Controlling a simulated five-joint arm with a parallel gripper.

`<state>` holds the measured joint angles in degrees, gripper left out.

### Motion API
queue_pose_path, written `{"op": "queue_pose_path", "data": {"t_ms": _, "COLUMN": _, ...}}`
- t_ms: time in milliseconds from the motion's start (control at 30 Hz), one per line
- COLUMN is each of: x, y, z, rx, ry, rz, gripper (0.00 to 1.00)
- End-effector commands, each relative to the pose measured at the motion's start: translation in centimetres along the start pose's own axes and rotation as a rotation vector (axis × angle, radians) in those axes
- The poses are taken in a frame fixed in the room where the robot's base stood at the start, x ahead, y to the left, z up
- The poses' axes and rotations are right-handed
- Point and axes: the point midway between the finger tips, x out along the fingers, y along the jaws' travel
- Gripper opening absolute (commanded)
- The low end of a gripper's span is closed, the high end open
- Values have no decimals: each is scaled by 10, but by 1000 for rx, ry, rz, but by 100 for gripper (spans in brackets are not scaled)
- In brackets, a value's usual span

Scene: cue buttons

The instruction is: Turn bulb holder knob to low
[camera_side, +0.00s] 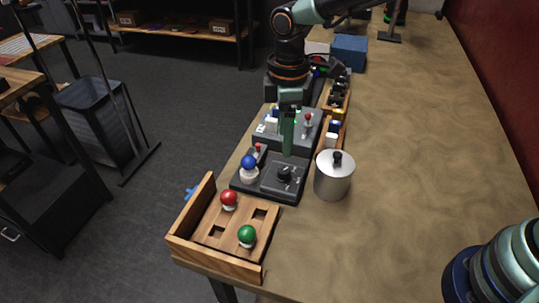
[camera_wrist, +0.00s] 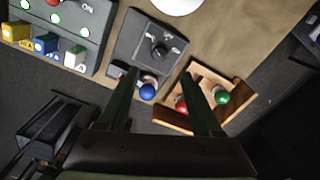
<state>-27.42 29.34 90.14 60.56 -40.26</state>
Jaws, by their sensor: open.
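The bulb holder is a dark grey box (camera_side: 260,193) near the front of the bench. Its black knob (camera_side: 285,173) sits on the top plate, and a blue bulb (camera_side: 249,163) stands on its left part. In the wrist view the knob (camera_wrist: 160,50) lies beyond my fingertips, and the blue bulb (camera_wrist: 147,91) is close to the left finger. My gripper (camera_side: 288,150) points down above and behind the knob in the side view, apart from it. In the wrist view the fingers (camera_wrist: 160,80) are spread with nothing between them. The knob's setting is too small to read.
A wooden tray (camera_side: 190,221) with a red bulb (camera_side: 229,198) and a green bulb (camera_side: 247,235) stands in front. A metal pot (camera_side: 333,182) with a black lid knob is close on the right. A grey switch panel (camera_side: 268,130) stands behind.

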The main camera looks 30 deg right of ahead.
Motion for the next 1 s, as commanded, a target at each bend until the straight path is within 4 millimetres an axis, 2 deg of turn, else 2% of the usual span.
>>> {"op": "queue_pose_path", "data": {"t_ms": 200, "x": 45, "y": 0, "z": 1, "rx": 2, "ry": -4, "rz": -3, "gripper": 66}}
{"op": "queue_pose_path", "data": {"t_ms": 400, "x": 75, "y": 0, "z": 1, "rx": 3, "ry": -2, "rz": -2, "gripper": 66}}
{"op": "queue_pose_path", "data": {"t_ms": 600, "x": 89, "y": 0, "z": 1, "rx": 3, "ry": -1, "rz": -1, "gripper": 66}}
{"op": "queue_pose_path", "data": {"t_ms": 900, "x": 91, "y": 0, "z": 1, "rx": 3, "ry": 1, "rz": 0, "gripper": 66}}
{"op": "queue_pose_path", "data": {"t_ms": 967, "x": 91, "y": 0, "z": 1, "rx": 3, "ry": 0, "rz": 0, "gripper": 47}}
{"op": "queue_pose_path", "data": {"t_ms": 1000, "x": 91, "y": 0, "z": 1, "rx": 3, "ry": 1, "rz": 0, "gripper": 32}}
